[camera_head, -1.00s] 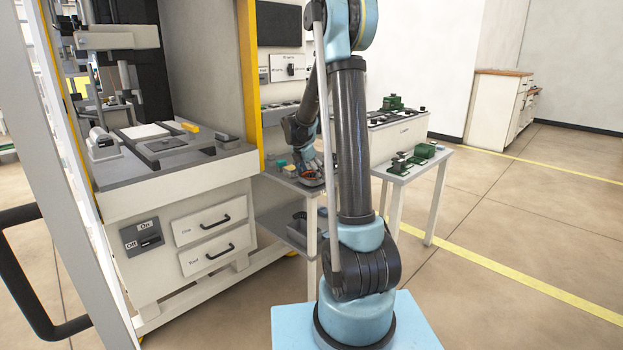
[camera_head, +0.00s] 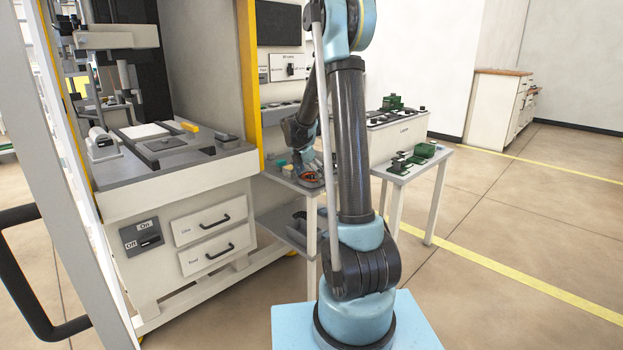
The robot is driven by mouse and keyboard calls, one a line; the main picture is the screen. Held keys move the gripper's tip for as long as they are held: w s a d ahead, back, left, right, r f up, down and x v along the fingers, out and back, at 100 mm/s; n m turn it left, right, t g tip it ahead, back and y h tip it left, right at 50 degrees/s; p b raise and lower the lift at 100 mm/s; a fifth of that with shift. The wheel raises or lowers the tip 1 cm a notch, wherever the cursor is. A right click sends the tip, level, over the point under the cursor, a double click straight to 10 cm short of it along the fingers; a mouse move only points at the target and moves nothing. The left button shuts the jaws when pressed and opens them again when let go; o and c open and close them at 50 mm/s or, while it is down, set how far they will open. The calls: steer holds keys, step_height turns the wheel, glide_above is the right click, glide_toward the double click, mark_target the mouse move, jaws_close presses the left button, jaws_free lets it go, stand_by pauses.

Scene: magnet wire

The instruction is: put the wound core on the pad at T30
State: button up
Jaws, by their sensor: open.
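My gripper (camera_head: 304,165) hangs over the small grey side table (camera_head: 282,178), partly hidden behind my own arm. It is open. A small orange-red ring-like thing (camera_head: 312,180) lies on the table just below the fingers, in a dark round holder or dish; it may be the wound core, but it is too small to be sure. I cannot tell whether the fingers touch it. No label reading T30 can be made out, so I cannot tell which surface is that pad.
A machine cabinet with a worktop (camera_head: 170,185) and drawers (camera_head: 210,234) stands left of the table. A small stand with green devices (camera_head: 425,151) is at the right. My upright arm blocks the middle. The floor at right is clear.

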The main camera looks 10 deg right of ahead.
steer(key=v, duration=1.2)
steer(key=s+d+r+m+y, duration=0.1)
steer(key=s+d+r+m, duration=0.15)
steer(key=s+m, duration=0.65)
steer(key=s+f+m+y, duration=0.1)
steer(key=s+f+m, duration=0.3)
steer(key=s, duration=0.6)
steer(key=s+d+f+m+y, duration=0.1)
steer(key=s+f+m, duration=0.3)
steer(key=s, duration=0.7)
steer(key=s+d+f+m, duration=0.1)
steer(key=s+f+m, duration=0.4)
steer(key=s+m, duration=0.3)
steer(key=shift+s+d+g+y, duration=0.2)
steer(key=shift+s+g+y, duration=0.15)
steer(key=shift+s, duration=1.2)
